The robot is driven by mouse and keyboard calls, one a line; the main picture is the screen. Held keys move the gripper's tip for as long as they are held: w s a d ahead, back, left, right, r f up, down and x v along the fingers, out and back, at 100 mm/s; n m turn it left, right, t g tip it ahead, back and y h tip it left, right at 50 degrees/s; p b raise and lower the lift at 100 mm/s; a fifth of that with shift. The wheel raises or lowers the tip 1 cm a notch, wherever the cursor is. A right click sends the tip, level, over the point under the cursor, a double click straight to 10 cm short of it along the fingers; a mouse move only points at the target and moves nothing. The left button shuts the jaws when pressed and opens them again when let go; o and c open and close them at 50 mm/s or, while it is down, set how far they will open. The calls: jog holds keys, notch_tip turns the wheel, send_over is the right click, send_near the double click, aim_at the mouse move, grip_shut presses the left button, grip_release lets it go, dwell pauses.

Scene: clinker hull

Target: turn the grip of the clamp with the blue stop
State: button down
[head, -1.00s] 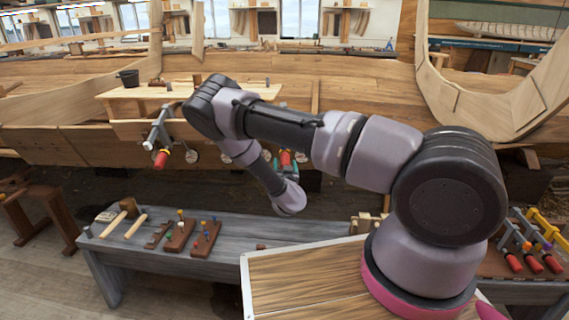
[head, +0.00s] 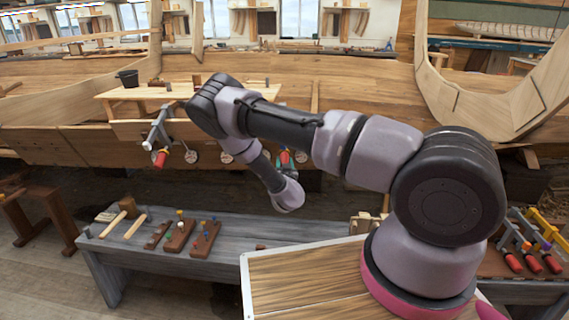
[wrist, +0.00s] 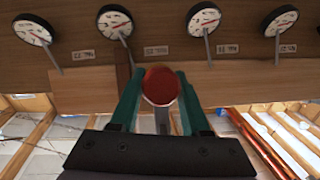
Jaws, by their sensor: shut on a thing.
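My gripper (wrist: 160,105) has green fingers shut on a red, round-ended grip (wrist: 161,85) of a clamp in the wrist view. The grip is seen nearly end-on between the fingers, with a grey metal bar (wrist: 162,121) below it. In the head view my gripper (head: 286,158) is small and partly behind my arm, with a bit of the red grip showing. The blue stop cannot be made out on this clamp. Another clamp (head: 158,128) with a red grip hangs on the plank edge at the left in the head view.
Several white dials (wrist: 204,19) with pointers line the hull plank (wrist: 250,70). A grey bench (head: 190,228) below carries mallets and peg blocks. More red-gripped clamps (head: 532,262) lie at the right. A light wooden table (head: 130,93) stands behind the left clamp.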

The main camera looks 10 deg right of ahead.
jog(key=n+h, duration=0.2)
jog(key=shift+a+n, duration=0.15)
jog(key=shift+n, duration=0.15)
jog(key=shift+f+n+h, duration=0.1)
jog(key=shift+n+h, duration=0.8)
jog(key=shift+n, duration=0.2)
jog(key=shift+n+g+h, duration=0.3)
jog(key=shift+n+h, duration=0.6)
jog(key=shift+n, duration=0.3)
jog(key=n+h, duration=0.1)
jog(key=n, duration=0.1)
jog(key=shift+f+n+h, duration=0.1)
jog(key=shift+n+h, duration=0.2)
jog(key=shift+h, duration=0.1)
jog(key=n+t+h, duration=0.1)
jog(key=n, duration=0.1)
jog(key=shift+n, duration=0.4)
jog(key=n+t, duration=0.1)
jog(key=n, duration=0.2)
jog(key=shift+h, duration=0.4)
jog(key=n, duration=0.2)
jog(key=n+t, duration=0.1)
jog(key=n, duration=0.1)
jog(key=shift+f+t, duration=0.1)
jog(key=shift+t, duration=0.2)
jog(key=shift+n+t+y, duration=0.6)
jog(key=shift+n+t, duration=0.1)
jog(key=shift+n, duration=1.6)
